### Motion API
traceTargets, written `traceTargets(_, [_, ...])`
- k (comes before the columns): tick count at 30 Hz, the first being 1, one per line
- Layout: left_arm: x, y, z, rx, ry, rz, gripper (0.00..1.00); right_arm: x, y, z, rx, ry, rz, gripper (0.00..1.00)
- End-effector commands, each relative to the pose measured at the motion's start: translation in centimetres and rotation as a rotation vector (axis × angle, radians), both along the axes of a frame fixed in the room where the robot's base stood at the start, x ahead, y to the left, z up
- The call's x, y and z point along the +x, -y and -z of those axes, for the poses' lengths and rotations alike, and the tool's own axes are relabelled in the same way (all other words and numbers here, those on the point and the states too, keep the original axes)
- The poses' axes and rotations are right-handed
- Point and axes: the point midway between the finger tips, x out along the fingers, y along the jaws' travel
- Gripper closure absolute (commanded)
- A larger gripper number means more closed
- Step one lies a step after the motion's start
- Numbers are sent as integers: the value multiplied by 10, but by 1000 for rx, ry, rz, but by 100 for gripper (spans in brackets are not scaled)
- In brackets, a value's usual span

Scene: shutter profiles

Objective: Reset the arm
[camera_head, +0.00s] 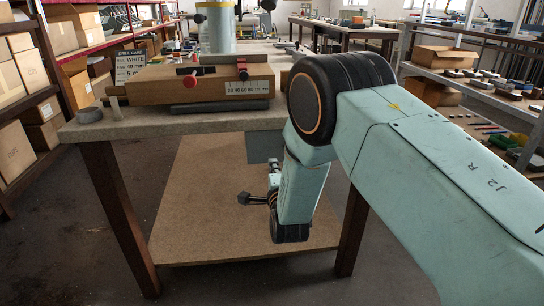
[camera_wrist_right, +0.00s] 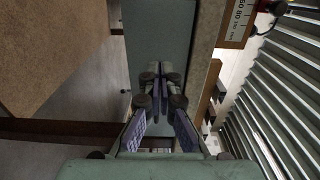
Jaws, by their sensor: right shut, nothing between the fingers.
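My right arm comes in from the right in the head view, pale green with a large black joint, and bends down in front of the workbench. Its small right gripper (camera_head: 248,198) is in front of the bench's lower board, below the bench top, pointing left. In the right wrist view the two fingers of this gripper (camera_wrist_right: 160,82) come together at their tips with nothing between them. My left gripper does not show in either view.
The workbench (camera_head: 150,126) carries a wooden fixture (camera_head: 190,87) with a scale and red knobs. Its lower board (camera_head: 185,220) is bare. Shelves with cardboard boxes (camera_head: 18,150) stand at the left. A rack with parts (camera_head: 480,83) stands at the right.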

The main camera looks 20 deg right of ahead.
Motion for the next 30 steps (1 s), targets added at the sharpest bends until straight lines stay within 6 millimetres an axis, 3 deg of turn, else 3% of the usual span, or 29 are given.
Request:
traceTargets(3, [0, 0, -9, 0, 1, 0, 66, -21, -6, -2, -2, -3, -3, 100])
traceTargets(9, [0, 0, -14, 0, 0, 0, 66, -41, -11, -1, -1, 0, -1, 100])
traceTargets(16, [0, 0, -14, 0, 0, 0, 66, -46, -12, -1, -9, -1, -2, 100])
traceTargets(20, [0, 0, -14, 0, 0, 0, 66, -47, -13, 6, -111, -53, -7, 100])
traceTargets(23, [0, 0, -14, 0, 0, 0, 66, -55, -16, 27, -279, -185, -44, 100])
traceTargets(26, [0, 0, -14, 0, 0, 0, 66, -76, -20, 61, -475, -368, -123, 100])
traceTargets(30, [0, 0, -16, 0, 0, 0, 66, -130, -21, 116, -737, -643, -297, 100])
